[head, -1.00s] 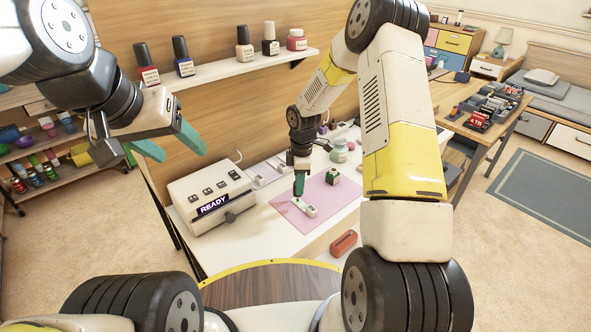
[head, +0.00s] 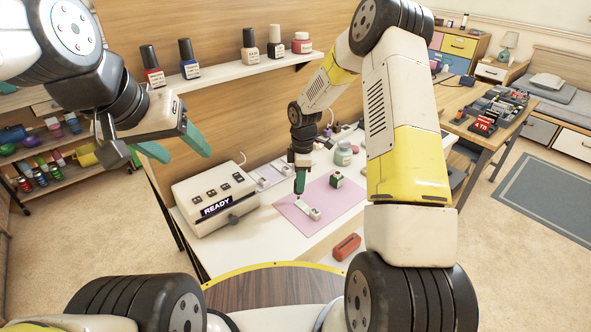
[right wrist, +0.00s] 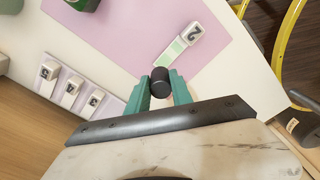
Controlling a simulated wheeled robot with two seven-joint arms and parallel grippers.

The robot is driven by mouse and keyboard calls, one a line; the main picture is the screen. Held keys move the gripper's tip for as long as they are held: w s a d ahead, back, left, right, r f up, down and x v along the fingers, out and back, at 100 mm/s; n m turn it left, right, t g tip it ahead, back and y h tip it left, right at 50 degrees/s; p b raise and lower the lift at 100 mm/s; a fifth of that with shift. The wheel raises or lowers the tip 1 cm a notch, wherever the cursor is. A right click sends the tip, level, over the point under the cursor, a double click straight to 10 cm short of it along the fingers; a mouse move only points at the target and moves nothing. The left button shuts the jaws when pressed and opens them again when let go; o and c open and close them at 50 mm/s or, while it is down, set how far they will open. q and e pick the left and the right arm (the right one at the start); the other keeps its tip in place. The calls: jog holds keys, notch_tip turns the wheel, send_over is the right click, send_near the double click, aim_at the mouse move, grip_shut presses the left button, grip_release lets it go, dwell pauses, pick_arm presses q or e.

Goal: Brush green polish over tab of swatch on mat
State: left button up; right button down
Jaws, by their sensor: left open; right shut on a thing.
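The swatch (head: 308,209) lies on the pink mat (head: 332,203); its white block end with a number shows in the right wrist view (right wrist: 194,33). Its tab (right wrist: 172,54) points toward my right gripper and has green on it. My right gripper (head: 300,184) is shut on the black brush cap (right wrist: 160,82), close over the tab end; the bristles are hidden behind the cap. The green polish bottle (head: 336,179) stands on the mat behind the swatch, partly in the right wrist view (right wrist: 84,4). My left gripper (head: 180,147) is open and empty, in the air at left.
A white machine reading READY (head: 214,198) stands left of the mat. Several numbered swatches (right wrist: 75,90) sit in a rack behind it. A jar (head: 343,154) stands behind the mat and a red object (head: 346,247) lies at the front edge. Polish bottles line the shelf (head: 235,70).

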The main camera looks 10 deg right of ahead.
jog(key=shift+r, duration=2.3)
jog(key=shift+s+d+f, duration=0.35)
jog(key=shift+s+f, duration=0.3)
jog(key=shift+f, duration=0.1)
jog(key=shift+s+d+f, duration=0.4)
jog(key=shift+s+f, duration=0.2)
jog(key=shift+f, duration=0.15)
jog(key=shift+s+d+f, duration=0.35)
jog(key=shift+s+f, duration=0.3)
jog(key=shift+f, duration=0.1)
jog(key=shift+f, duration=0.7)
jog(key=shift+w, duration=0.1)
jog(key=shift+w+a, duration=0.55)
jog(key=shift+w, duration=0.2)
jog(key=shift+d, duration=0.1)
jog(key=shift+w+d, duration=0.15)
